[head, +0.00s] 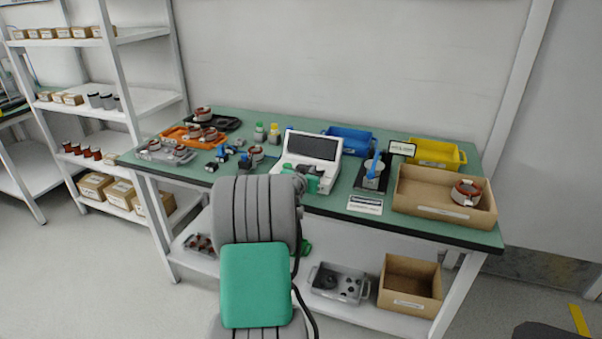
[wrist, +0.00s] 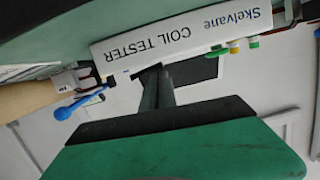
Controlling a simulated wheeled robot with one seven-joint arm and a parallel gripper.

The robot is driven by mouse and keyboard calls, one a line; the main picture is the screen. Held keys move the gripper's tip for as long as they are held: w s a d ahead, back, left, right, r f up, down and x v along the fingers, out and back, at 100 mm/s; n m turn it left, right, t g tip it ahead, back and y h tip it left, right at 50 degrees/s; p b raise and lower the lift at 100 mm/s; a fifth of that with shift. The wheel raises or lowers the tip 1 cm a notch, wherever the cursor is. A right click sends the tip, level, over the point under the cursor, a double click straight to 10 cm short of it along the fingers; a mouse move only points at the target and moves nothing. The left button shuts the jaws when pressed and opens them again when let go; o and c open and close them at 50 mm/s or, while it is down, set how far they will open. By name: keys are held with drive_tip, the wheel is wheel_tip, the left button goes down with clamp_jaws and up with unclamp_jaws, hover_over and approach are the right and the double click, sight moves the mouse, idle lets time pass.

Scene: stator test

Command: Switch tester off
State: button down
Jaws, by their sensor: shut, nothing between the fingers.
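In the wrist view the tester's white face (wrist: 180,40) lettered "Skelvane COIL TESTER" shows upside down across the top. My gripper (wrist: 155,77) is shut and empty, its fingertips close to the lettered edge; I cannot tell if they touch. In the head view my arm and gripper cover the tester's lower left front. No power switch can be made out in either view.
A blue-handled fixture (head: 374,173) stands right of the tester, beside a cardboard box (head: 440,208) holding a coil. Blue (head: 347,140) and yellow (head: 432,153) bins stand behind. Small parts and an orange tray (head: 180,134) lie to the left. Shelves (head: 140,102) stand at far left.

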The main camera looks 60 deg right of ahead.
drive_tip(key=shift+s+f, duration=0.1)
drive_tip(key=shift+s, duration=0.1)
drive_tip(key=shift+d+r, duration=0.1)
drive_tip(key=shift+r, duration=0.1)
drive_tip(key=r, duration=0.2)
drive_tip(key=r+p, duration=0.1)
drive_tip(key=r, duration=0.1)
drive_tip(key=shift+w+a+r, duration=0.1)
drive_tip(key=shift+w+a, duration=0.3)
drive_tip(key=w+v, duration=0.1)
drive_tip(key=v, duration=0.8)
drive_tip(key=shift+s+a+b, duration=0.2)
drive_tip(key=shift+s+b, duration=0.15)
